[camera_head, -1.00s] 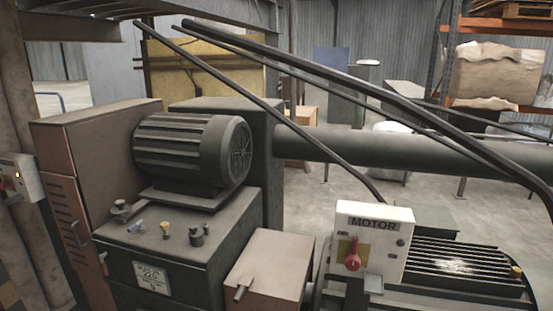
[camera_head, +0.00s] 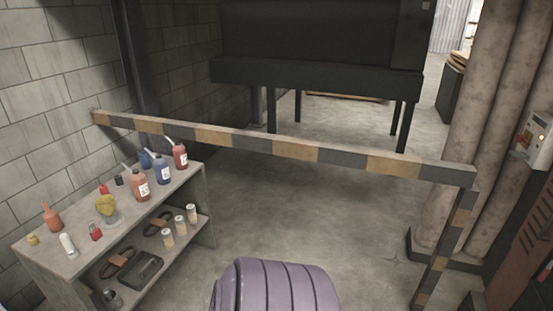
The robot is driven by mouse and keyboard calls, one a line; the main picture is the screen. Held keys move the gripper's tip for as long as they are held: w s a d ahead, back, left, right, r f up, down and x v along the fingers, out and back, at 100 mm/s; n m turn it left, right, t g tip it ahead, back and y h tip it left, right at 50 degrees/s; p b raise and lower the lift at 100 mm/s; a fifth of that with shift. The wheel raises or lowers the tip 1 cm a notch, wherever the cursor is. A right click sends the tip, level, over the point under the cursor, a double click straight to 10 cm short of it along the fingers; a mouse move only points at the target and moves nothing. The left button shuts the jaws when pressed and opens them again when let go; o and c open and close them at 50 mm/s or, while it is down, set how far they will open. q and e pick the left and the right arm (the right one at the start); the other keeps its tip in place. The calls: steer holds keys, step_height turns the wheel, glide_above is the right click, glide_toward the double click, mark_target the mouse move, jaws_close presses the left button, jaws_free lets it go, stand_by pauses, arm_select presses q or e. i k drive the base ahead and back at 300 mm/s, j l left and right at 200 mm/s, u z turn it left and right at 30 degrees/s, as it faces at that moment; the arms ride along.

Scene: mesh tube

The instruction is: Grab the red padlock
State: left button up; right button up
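A small red object with a dark top (camera_head: 96,232), which looks like the red padlock, stands on the top board of a grey shelf unit (camera_head: 60,257) at the lower left. A second small red item (camera_head: 104,189) sits farther back on the same board, near the wall. It is too small to tell what it is. Neither of my grippers is in view, so I see nothing of them near the shelf.
Red and blue bottles (camera_head: 140,187) and a yellow item (camera_head: 107,206) share the top board. Cans and dark items lie below. A purple ribbed rounded form (camera_head: 275,287) fills the bottom middle.

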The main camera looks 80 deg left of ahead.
mark_target(96, 234)
steer(key=u, duration=4.1)
